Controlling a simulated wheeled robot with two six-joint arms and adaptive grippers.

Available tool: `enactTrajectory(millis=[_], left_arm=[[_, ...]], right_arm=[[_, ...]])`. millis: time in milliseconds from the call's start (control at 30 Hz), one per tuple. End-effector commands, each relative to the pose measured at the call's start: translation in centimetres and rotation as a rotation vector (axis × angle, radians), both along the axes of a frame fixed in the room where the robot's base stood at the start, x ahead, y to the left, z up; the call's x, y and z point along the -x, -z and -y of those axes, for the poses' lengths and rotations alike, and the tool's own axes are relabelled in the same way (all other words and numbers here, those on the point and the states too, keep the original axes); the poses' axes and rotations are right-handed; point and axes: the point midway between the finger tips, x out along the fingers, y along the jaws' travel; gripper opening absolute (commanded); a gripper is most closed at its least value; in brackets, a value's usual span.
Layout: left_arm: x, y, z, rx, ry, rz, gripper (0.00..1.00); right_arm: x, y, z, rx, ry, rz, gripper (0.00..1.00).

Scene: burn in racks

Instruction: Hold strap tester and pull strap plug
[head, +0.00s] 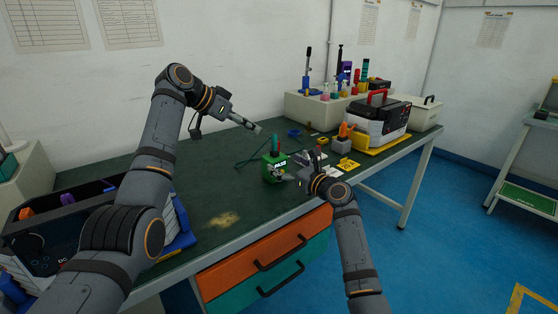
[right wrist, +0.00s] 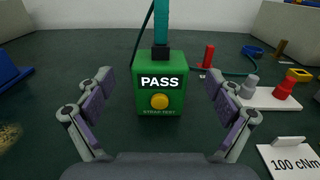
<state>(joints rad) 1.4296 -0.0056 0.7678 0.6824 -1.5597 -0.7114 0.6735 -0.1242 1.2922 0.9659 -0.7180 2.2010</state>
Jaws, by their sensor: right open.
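The strap tester (head: 275,170) is a green box standing upright on the dark green bench top. In the right wrist view the tester (right wrist: 145,104) shows the word PASS and a yellow button. The teal strap plug (head: 275,144) stands upright in its top; in the right wrist view the plug (right wrist: 161,30) has a dark cord beside it. My right gripper (right wrist: 160,108) is open and empty, its fingers to either side of the tester in that view, apart from it. My left gripper (head: 256,128) is above the bench, up and left of the plug; its jaw opening is unclear.
A white plate with pegs (right wrist: 268,98) and a card reading 100 cNm (right wrist: 289,158) lie right of the tester. A black and white case with a red handle (head: 378,120) stands farther right. Bins (head: 90,205) are at the left.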

Motion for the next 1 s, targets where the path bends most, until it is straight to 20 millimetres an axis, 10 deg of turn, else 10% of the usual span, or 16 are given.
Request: enactTrajectory(millis=[700,1000], left_arm=[[0.0,0.0,0.0,0.0,0.0,0.0,0.38],[0.0,0.0,0.0,0.0,0.0,0.0,0.38]], right_arm=[[-4.3,0.0,-3.3,0.002,0.001,0.002,0.92],[-4.3,0.0,-3.2,0.002,0.001,0.002,0.52]])
